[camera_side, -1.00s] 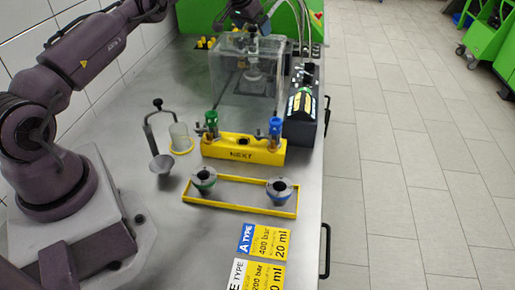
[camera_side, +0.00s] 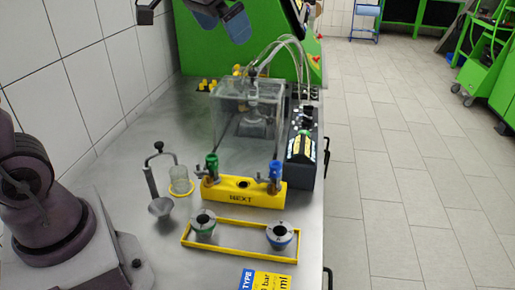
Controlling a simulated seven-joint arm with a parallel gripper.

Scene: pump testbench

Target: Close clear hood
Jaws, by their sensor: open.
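The clear hood (camera_side: 232,105) is a see-through box on the steel bench, in front of the green panel. It looks lowered and upright, though its clear lower edge is hard to make out. A dark knob (camera_side: 252,71) sits at its top, with nothing gripping it. A metal part (camera_side: 253,127) shows through its walls. My gripper (camera_side: 146,13) appears at the top edge, partly cut off, up and left of the hood and well apart from it. It is open and looks empty.
A yellow block (camera_side: 243,198) with green and blue fittings stands before the hood. A black device (camera_side: 303,155) is close at its right. A yellow frame (camera_side: 240,252) with two dark parts, a glass cup (camera_side: 179,180) and a metal stand (camera_side: 153,185) are nearer. Hoses rise behind.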

